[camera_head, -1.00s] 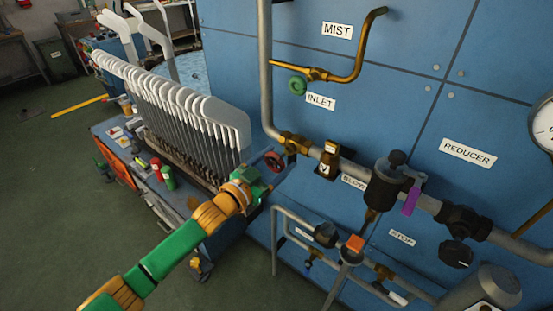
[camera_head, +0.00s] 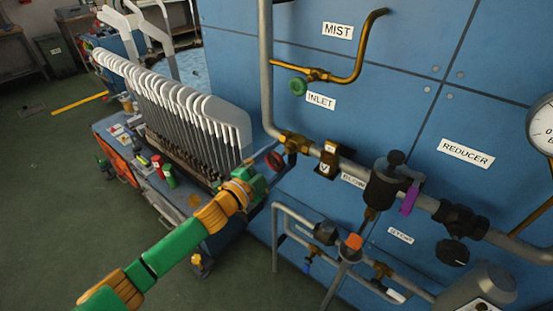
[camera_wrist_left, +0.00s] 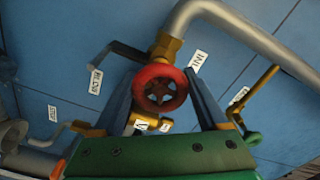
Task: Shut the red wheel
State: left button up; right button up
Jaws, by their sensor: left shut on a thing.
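The red wheel (camera_head: 274,162) is a small spoked handwheel on a brass valve (camera_head: 294,141) at the left end of the grey pipe below the INLET label. In the left wrist view the red wheel (camera_wrist_left: 160,89) sits between the two dark blue fingers of my left gripper (camera_wrist_left: 160,97). In the head view my left gripper (camera_head: 272,170) reaches the wheel from the lower left, its fingers at the rim and partly covering it. It is shut on the wheel. My right gripper is out of view.
A rack of white sock boards (camera_head: 180,105) stands on a cart close to the left of my arm. A green wheel (camera_head: 298,86) is above on the wall. Right of the valve are a black and brass block (camera_head: 328,158), a dark regulator (camera_head: 385,185) and a purple lever (camera_head: 409,201).

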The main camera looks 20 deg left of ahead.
aim_at(273, 164)
pick_arm(q)
jog(key=shift+m, duration=0.5)
jog(key=o, duration=1.3)
jog(key=b+v, duration=0.1)
jog(key=v, duration=0.5)
jog(key=shift+s+f, duration=0.1)
jog(key=shift+s+a, duration=0.15)
jog(key=shift+s, duration=0.3)
